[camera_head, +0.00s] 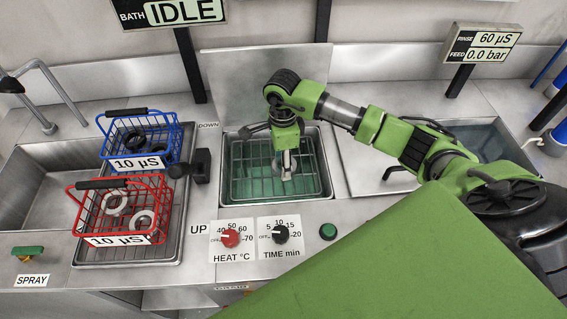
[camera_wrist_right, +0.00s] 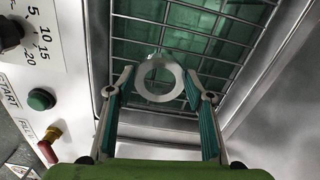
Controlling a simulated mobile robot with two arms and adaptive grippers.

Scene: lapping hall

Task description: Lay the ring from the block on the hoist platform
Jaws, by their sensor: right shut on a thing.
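My right gripper (camera_head: 286,152) is over the green bath, in the middle of the head view. It also shows in the right wrist view (camera_wrist_right: 160,88), with its two teal-padded fingers either side of a silver ring (camera_wrist_right: 142,83). The gripper is shut on this ring. In the head view the ring (camera_head: 288,172) is small and partly hidden by the fingers. The hoist platform (camera_head: 247,187) is a wire grid in the bath, below the ring; its wires also show in the right wrist view (camera_wrist_right: 190,32). I cannot tell how far above it the ring is. I cannot make out the block. My left gripper is not in view.
A blue basket (camera_head: 178,142) with dark rings and a red basket (camera_head: 73,209) with silver rings stand on the drainer at left. A black lever knob (camera_head: 201,165) is beside the bath. A raised lid (camera_head: 262,72) stands behind it. Dials and a green button (camera_head: 328,232) are in front.

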